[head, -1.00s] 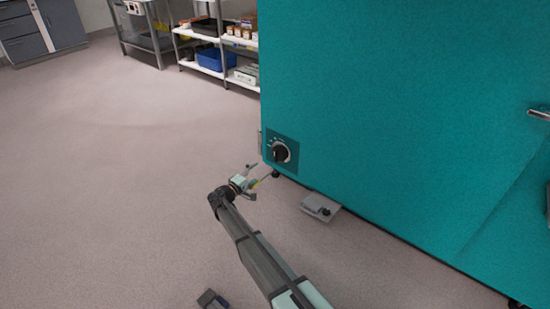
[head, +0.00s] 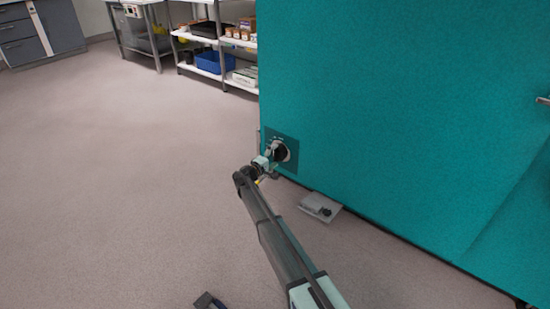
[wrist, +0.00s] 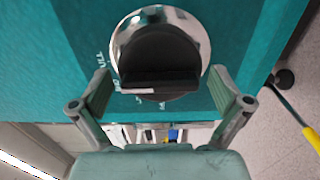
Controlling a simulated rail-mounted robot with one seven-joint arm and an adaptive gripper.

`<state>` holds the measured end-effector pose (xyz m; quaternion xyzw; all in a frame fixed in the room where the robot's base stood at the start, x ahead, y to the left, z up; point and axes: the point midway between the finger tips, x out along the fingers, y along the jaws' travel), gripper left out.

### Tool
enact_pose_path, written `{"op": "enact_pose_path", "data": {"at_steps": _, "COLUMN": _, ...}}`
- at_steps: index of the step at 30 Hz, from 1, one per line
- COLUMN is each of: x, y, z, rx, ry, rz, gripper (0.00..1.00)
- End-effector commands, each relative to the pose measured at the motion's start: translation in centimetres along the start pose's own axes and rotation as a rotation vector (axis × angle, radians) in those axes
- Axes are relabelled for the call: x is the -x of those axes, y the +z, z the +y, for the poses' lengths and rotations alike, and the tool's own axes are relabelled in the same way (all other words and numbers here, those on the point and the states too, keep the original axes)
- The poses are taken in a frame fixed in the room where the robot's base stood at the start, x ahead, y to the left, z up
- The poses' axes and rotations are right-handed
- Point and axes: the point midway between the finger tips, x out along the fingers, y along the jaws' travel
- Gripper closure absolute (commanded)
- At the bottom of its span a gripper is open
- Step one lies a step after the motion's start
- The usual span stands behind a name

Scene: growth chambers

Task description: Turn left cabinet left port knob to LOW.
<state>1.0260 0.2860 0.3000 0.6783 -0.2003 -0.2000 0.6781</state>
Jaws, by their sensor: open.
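The teal cabinet (head: 400,110) fills the right side of the head view. Its port knob (head: 282,151), black on a silver round base, sits on a darker plate near the cabinet's lower left corner. In the wrist view the black knob (wrist: 160,62) is large and close, with a pale mark on its grip bar and partly readable white lettering around it. My gripper (head: 270,156) is at the knob in the head view. In the wrist view my gripper (wrist: 162,100) is open, its fingers on either side of the knob's lower part. Contact with the knob cannot be told.
A grey flat piece with a small dark knob (head: 321,207) is at the floor by the cabinet's base. White shelving (head: 240,88) with a blue bin (head: 214,61) stands behind. A yellow-handled item (wrist: 311,138) shows at the wrist view's right. Floor at left is clear.

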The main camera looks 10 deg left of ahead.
Motion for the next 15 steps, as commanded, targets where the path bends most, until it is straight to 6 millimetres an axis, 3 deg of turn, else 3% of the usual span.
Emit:
{"op": "enact_pose_path", "data": {"at_steps": 7, "x": -0.03, "y": 0.00, "z": 0.01, "rx": 0.000, "ry": 0.000, "rz": 0.000, "gripper": 0.00}}
{"op": "enact_pose_path", "data": {"at_steps": 11, "x": -0.02, "y": -0.01, "z": 0.01, "rx": 0.000, "ry": 0.000, "rz": 0.000, "gripper": 0.46}}
{"op": "enact_pose_path", "data": {"at_steps": 12, "x": -0.02, "y": -0.01, "z": 0.01, "rx": 0.000, "ry": 0.000, "rz": 0.000, "gripper": 0.50}}
{"op": "enact_pose_path", "data": {"at_steps": 15, "x": -0.04, "y": -0.01, "z": 0.01, "rx": 0.000, "ry": 0.000, "rz": 0.000, "gripper": 0.50}}
